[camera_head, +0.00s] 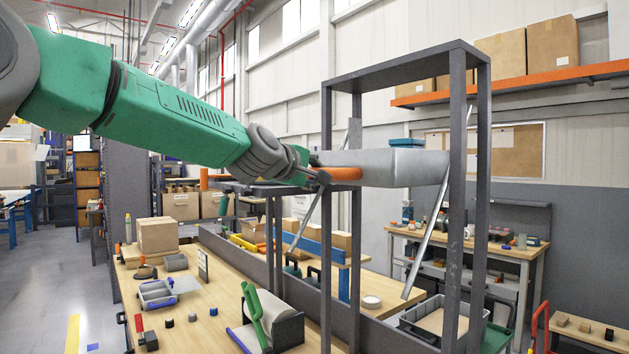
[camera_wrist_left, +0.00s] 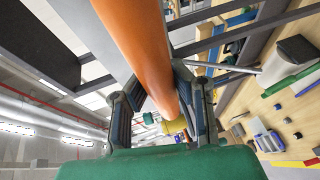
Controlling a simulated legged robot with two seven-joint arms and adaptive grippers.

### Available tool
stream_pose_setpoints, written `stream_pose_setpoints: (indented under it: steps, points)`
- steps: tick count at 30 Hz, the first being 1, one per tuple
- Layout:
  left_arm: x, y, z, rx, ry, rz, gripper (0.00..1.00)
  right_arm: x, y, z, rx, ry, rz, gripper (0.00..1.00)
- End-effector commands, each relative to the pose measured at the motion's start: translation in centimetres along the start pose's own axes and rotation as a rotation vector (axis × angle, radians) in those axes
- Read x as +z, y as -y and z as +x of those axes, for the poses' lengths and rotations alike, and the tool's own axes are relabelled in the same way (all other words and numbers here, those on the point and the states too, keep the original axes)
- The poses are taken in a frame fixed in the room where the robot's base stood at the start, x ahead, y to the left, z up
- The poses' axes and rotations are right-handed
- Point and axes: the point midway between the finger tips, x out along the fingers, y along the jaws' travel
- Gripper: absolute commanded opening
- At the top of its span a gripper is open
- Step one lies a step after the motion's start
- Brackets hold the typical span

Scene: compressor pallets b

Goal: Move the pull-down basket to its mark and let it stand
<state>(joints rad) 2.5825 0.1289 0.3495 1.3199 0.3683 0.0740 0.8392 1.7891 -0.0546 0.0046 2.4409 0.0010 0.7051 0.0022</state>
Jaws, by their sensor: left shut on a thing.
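The pull-down basket (camera_head: 402,166) is a light grey box inside a tall dark metal frame (camera_head: 458,200). Slanted silver bars (camera_head: 428,235) run beside it on the frame. Its orange handle (camera_head: 345,174) sticks out to the left. My left gripper (camera_head: 322,178) is shut on this handle, with the arm coming in from the upper left. In the left wrist view the orange handle (camera_wrist_left: 142,45) passes between the two fingers (camera_wrist_left: 162,110). The basket's inside is hidden, and I cannot make out its mark. My right gripper is not in view.
A second bench (camera_head: 515,252) stands at the right. An orange shelf (camera_head: 520,82) with cartons is above. Open floor (camera_head: 50,275) lies at the left.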

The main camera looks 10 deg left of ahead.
Motion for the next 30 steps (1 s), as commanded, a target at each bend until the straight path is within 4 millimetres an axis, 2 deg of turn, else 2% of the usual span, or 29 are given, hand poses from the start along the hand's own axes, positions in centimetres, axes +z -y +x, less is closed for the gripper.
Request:
stream_pose_setpoints:
  steps: [1, 6, 7, 8, 9, 20, 26, 30]
  points:
    - [-0.1, -0.8, -0.2, 0.014, -0.004, 0.001, 0.00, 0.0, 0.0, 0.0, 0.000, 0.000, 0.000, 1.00]
    - [-0.2, -0.8, -0.2, 0.016, -0.006, 0.001, 0.00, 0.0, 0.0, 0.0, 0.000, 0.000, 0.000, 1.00]
    - [-0.2, -0.9, -0.2, 0.016, -0.006, 0.001, 0.27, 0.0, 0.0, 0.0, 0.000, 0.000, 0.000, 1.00]
    - [-0.2, -0.8, -0.2, 0.016, -0.006, 0.001, 0.37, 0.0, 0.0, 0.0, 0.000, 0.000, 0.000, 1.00]
    - [-0.2, -0.8, -0.2, 0.015, -0.006, 0.001, 0.43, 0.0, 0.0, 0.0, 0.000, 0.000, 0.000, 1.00]
    - [-0.2, -0.4, -0.4, 0.007, -0.003, 0.000, 0.43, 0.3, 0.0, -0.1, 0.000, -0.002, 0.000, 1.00]
    - [-0.1, -0.4, -3.3, 0.008, -0.002, -0.001, 0.43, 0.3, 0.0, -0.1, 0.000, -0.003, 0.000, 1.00]
    - [-0.1, -0.4, -6.4, 0.009, -0.002, 0.001, 0.43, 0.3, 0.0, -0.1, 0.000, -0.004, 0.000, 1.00]
